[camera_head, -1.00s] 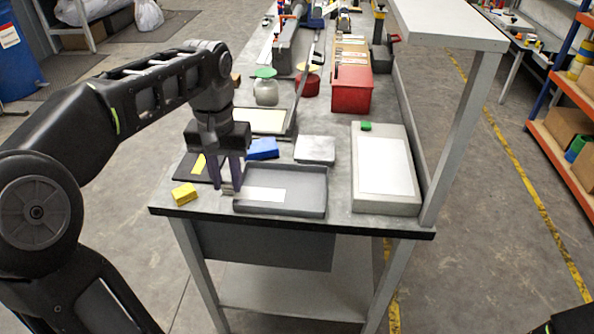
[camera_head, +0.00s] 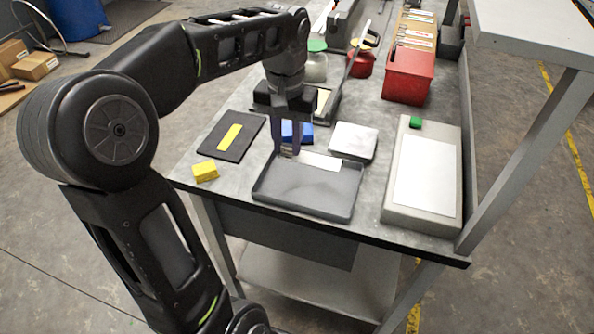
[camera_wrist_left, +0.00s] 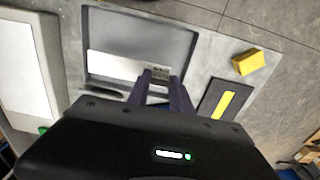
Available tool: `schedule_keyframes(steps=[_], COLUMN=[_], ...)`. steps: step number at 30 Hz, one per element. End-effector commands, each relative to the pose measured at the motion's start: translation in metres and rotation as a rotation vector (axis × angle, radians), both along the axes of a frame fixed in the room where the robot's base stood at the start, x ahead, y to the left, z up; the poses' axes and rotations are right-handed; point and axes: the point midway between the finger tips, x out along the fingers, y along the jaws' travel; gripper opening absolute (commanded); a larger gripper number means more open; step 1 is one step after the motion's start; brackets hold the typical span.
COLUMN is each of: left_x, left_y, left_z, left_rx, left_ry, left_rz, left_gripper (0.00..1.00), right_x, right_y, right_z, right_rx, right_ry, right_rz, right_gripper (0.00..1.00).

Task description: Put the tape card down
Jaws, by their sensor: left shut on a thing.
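The tape card (camera_head: 321,161) is a pale, flat strip over the far side of the grey tray (camera_head: 300,205). My left gripper (camera_head: 289,153) points down and is shut on the card's left end in the head view. In the left wrist view the fingertips (camera_wrist_left: 158,78) pinch one end of the card (camera_wrist_left: 112,66), which lies across the tray's (camera_wrist_left: 140,32) inside near one wall. I cannot tell whether the card touches the tray floor. My right gripper is not in view.
A dark plate with a yellow strip (camera_head: 229,137) and a yellow block (camera_head: 205,171) lie left of the tray. A blue block (camera_head: 297,131) and a silver plate (camera_head: 353,141) lie behind it. A grey box with a white top (camera_head: 425,177) and the bench post (camera_head: 522,160) stand right.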

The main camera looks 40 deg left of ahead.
Motion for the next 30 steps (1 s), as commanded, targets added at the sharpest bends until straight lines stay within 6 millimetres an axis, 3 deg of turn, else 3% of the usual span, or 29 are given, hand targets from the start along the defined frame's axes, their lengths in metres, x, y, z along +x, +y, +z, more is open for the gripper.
schedule_keyframes(steps=[6,17,25,30], left_x=[0.0,0.0,0.0,0.0], left_y=[0.0,0.0,0.0,0.0], left_z=[-0.036,-0.041,-0.073,-0.076], left_rx=[-0.001,0.0,0.0,0.0], left_ry=[0.003,0.001,0.003,-0.001], left_rz=[0.0,0.0,-0.001,-0.001], left_gripper=[0.0,0.0,0.0,0.0], right_x=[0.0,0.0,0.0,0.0], right_y=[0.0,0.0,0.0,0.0], right_z=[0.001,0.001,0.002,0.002], right_rx=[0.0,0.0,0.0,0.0], right_ry=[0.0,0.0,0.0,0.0], right_rz=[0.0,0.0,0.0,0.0], right_gripper=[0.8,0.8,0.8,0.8])
